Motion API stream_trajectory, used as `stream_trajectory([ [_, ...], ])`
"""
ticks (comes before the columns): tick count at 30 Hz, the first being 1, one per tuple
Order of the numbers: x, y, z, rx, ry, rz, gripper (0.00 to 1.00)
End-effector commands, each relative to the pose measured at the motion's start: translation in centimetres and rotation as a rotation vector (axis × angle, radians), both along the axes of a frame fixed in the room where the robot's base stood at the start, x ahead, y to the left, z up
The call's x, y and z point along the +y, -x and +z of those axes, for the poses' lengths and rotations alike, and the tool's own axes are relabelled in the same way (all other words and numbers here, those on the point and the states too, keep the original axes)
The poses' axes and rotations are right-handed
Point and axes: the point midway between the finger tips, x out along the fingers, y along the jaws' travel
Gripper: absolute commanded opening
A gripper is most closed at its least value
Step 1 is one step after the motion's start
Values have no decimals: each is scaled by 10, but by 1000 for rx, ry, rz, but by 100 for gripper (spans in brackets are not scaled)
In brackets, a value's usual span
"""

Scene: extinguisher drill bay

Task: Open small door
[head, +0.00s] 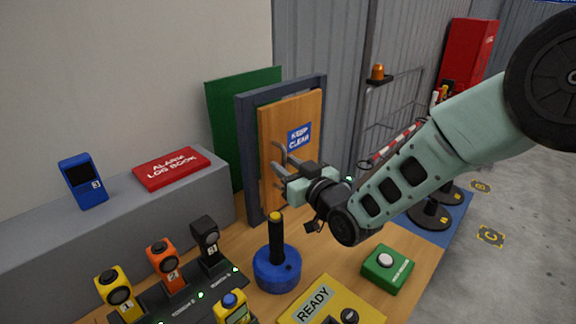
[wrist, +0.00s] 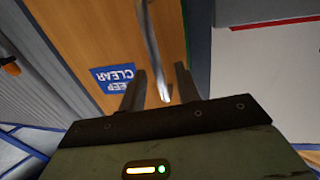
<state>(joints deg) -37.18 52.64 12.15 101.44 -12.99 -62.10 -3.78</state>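The small door (head: 300,115) is an orange-brown wooden panel with a blue sign, in a dark blue-grey frame (head: 247,160). The head view does not clearly show whether it is fully shut. In the wrist view the door (wrist: 95,40) fills the upper left, its sign upside down. A grey metal handle (wrist: 150,40) runs down from the top edge of that view, its lower end between my fingertips. My gripper (head: 276,159) is in front of the door. In the wrist view my gripper (wrist: 160,82) has its fingers apart, with gaps beside the handle.
A blue base with a black upright grip (head: 277,275) stands below my gripper. A green button box (head: 388,270) and a yellow READY panel (head: 330,305) are nearer. A grey ledge (head: 110,225) with a red log book (head: 172,168) is at left.

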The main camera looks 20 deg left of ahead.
Motion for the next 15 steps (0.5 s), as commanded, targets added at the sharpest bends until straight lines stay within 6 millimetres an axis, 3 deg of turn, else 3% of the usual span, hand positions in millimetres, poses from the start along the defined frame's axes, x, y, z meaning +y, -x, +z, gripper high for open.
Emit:
stream_trajectory([
  [2, 0, 0, 0, 0, 0, 0, 32],
  [6, 0, 0, 0, 0, 0, 0, 0],
  [15, -3, 0, -1, 0, 0, 12, 0],
])
